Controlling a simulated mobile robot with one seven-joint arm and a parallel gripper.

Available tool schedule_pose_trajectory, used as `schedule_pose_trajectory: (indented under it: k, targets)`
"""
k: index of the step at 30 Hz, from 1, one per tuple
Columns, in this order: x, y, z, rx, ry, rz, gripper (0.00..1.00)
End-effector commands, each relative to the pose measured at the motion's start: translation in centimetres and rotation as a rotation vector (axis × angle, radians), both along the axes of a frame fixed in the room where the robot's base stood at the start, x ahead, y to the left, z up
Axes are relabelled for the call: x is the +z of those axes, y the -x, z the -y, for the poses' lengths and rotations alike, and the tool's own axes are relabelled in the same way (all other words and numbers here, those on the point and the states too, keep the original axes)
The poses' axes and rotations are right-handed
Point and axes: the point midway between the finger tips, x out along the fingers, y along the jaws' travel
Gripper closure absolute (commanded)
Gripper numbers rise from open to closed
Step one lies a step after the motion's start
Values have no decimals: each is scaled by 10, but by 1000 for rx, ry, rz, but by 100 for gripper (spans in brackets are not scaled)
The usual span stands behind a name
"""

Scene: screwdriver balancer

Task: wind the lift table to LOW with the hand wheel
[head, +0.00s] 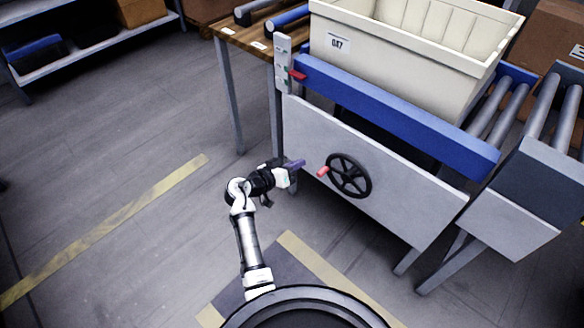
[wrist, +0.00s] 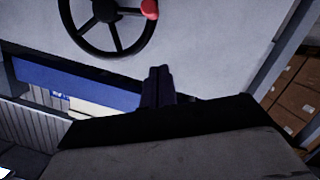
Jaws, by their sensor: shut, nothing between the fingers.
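The black hand wheel (head: 349,176) is on the grey front panel (head: 400,195) of the lift table, and its red knob (head: 323,171) is at the wheel's left. My gripper (head: 302,164) is shut and empty, left of the knob and apart from it. In the wrist view the wheel (wrist: 105,10) and knob (wrist: 150,9) are at the top edge, partly cut off, with my shut fingers (wrist: 160,70) below them. A red pointer (head: 297,74) is beside the scale plate (head: 283,62) at the table's left corner. Its markings are too small to read.
A roller conveyor (head: 535,190) adjoins at right, and a wooden bench (head: 250,38) stands at left. The floor left of my arm is clear.

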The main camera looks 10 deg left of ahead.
Motion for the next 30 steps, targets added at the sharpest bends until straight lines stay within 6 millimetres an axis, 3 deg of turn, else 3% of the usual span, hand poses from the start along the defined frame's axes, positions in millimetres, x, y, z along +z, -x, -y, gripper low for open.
schedule_pose_trajectory:
  k: [8,15,30]
  targets:
    - [-16,-40,40,-2,0,-3,100]
    - [-43,-29,50,2,0,-3,100]
    - [-48,-28,52,1,0,-2,100]
